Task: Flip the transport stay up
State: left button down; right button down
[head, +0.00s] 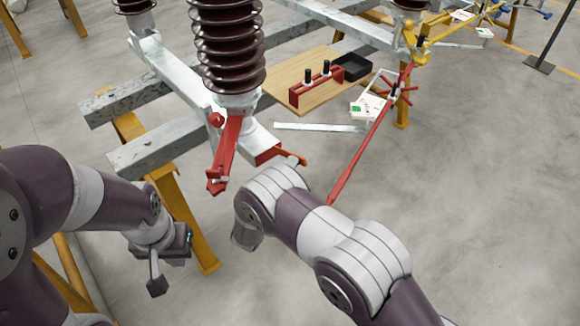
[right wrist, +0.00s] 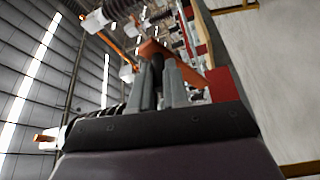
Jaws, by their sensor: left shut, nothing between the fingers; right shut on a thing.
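The transport stay appears to be the long red bar (head: 368,150) in the head view. It slopes from the yellow bracket area at the upper right down behind my right arm, which hides its lower end. My right gripper is hidden in the head view. In the right wrist view my right gripper (right wrist: 158,68) is shut on a dark and red-orange piece (right wrist: 152,48), which seems to be part of the stay; the exact contact is unclear. My left gripper (head: 156,286) is shut and empty, pointing down at the lower left, apart from the stay.
A ribbed brown insulator (head: 226,50) stands on the grey steel frame (head: 165,150), with a red lever (head: 225,155) below it. A wooden board (head: 290,72) carries a red holder (head: 316,88) and a black tray (head: 351,67).

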jog(key=shift+w+a+r, duration=0.15)
jog(key=shift+w+r, duration=0.05)
jog(key=shift+r, duration=0.35)
